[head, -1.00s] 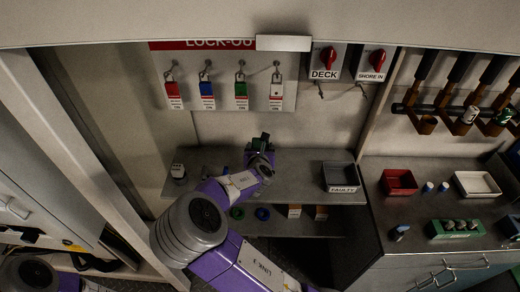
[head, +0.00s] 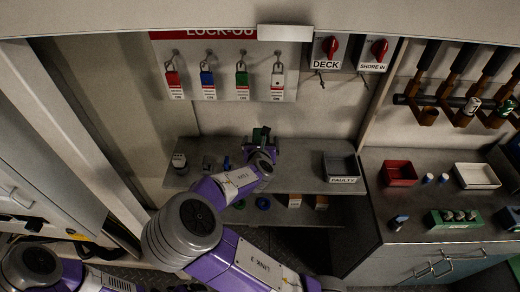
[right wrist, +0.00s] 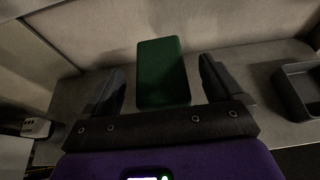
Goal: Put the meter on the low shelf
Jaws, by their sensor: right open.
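A green upright block (right wrist: 162,72), which I take to be the meter, stands on the upper shelf. It also shows, small, in the head view (head: 260,134). My right gripper (right wrist: 165,90) is open, with one finger on each side of the block and gaps between; it shows in the head view too (head: 262,146). The low shelf (head: 275,216) lies below the upper shelf, partly hidden by my right arm. My left arm shows at the lower left of the head view, but its gripper cannot be made out.
The upper shelf (head: 305,180) also holds a grey FAULTY bin (head: 341,168) at right and a pale device (head: 179,163) at left. Rings and small brown boxes (head: 295,201) sit on the low shelf. A counter with a red bin (head: 399,174) stands at right.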

